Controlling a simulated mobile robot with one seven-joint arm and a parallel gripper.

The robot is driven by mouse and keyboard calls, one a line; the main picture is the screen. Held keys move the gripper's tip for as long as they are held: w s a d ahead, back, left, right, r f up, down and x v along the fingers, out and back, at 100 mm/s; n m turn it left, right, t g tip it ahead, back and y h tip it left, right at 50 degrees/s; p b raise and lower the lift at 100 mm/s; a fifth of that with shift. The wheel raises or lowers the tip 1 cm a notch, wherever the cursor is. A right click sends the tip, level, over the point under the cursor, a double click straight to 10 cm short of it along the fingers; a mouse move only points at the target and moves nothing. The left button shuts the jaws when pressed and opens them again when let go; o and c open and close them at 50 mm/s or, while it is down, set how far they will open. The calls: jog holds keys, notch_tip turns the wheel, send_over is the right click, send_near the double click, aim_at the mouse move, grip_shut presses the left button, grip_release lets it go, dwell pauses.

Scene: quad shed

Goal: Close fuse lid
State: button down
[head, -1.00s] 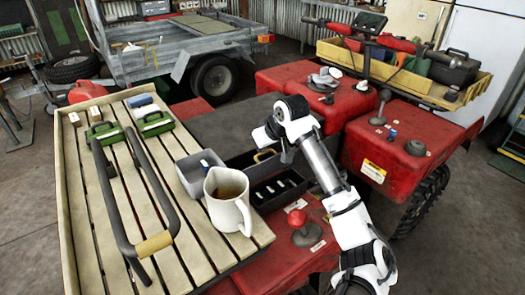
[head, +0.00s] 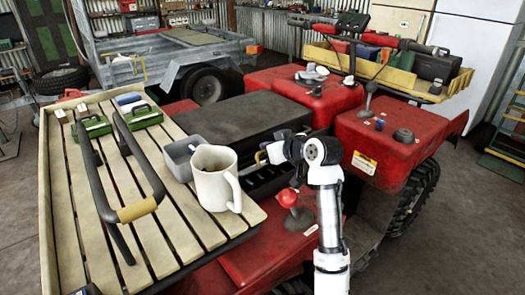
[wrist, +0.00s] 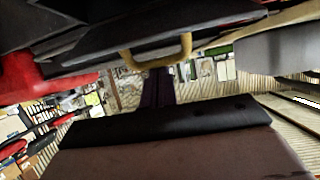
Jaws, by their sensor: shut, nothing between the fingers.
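The fuse box (head: 258,188) is a black tray on the red quad, right of the grey bin. Its compartments show, so its lid stands open at the back. The yellow lid handle (head: 260,157) is partly hidden by my wrist. It also shows in the wrist view as a yellow loop (wrist: 157,55) on a dark panel. My gripper (head: 272,153) is beside the handle in the head view, shut and empty. Its fingertips are largely hidden by the wrist, and I cannot tell whether it touches the lid.
A white mug (head: 215,180) and a grey bin (head: 180,160) stand on the slatted rack (head: 135,235), close left of the fuse box. A red knob lever (head: 290,200) rises just in front of the box. The black seat (head: 225,125) lies behind it.

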jog(key=shift+s+d+f+t+y+b, duration=0.2)
jog(key=shift+s+f+t+y+b, duration=0.15)
jog(key=shift+f, duration=0.2)
jog(key=shift+s+d+f, duration=0.15)
jog(key=shift+s, duration=0.05)
jog(key=shift+s+d+f+b, duration=0.35)
jog(key=shift+s+f+b, duration=0.1)
jog(key=shift+s+f, duration=0.05)
jog(key=shift+s+d+f+b, duration=0.3)
jog(key=shift+s+f+b, duration=0.1)
jog(key=shift+s+f, duration=0.1)
